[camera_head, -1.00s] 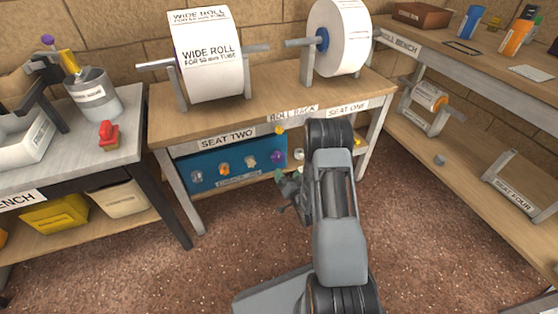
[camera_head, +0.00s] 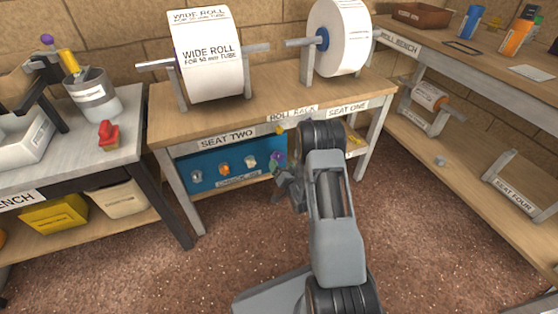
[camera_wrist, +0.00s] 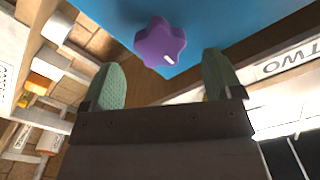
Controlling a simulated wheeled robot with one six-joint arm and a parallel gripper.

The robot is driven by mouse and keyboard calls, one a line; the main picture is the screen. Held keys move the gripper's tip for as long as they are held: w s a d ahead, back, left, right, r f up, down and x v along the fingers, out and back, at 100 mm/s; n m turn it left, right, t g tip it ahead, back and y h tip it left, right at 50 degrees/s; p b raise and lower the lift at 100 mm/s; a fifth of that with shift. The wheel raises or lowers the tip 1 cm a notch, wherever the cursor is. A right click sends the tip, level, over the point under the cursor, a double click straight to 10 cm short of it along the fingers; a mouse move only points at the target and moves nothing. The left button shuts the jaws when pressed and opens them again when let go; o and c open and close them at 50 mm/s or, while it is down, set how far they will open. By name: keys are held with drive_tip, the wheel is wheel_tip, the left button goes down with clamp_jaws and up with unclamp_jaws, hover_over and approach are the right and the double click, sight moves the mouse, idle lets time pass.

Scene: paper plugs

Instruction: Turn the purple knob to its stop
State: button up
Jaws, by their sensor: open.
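The purple knob (camera_wrist: 160,44) is lobed, with a short white mark near its rim. It sits on a blue panel (camera_wrist: 110,14) in the wrist view. My gripper (camera_wrist: 161,82) is open and empty, with one green fingertip to each side and short of the knob. No contact with the knob shows. In the head view the knob (camera_head: 276,156) is a small purple patch at the right end of the blue panel (camera_head: 208,180), partly covered by my gripper (camera_head: 279,170).
Other knobs, including an orange one (camera_head: 224,169), line the panel left of the purple knob. The panel hangs under the wooden roll rack (camera_head: 270,88), whose front edge and legs frame it. Open brown floor (camera_head: 240,230) lies in front.

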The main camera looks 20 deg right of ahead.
sight(279, 159)
drive_tip(key=m, duration=0.4)
drive_tip(key=shift+m+b, duration=0.3)
drive_tip(key=shift+m, duration=0.1)
drive_tip(key=m, duration=0.6)
drive_tip(key=shift+m, duration=0.3)
drive_tip(key=m, duration=0.6)
drive_tip(key=shift+m, duration=0.3)
drive_tip(key=m, duration=0.6)
drive_tip(key=shift+w+b, duration=0.1)
drive_tip(key=shift+b, duration=0.2)
drive_tip(key=shift+w+b, duration=0.7)
drive_tip(key=shift+w, duration=1.2)
drive_tip(key=shift+c, duration=0.2)
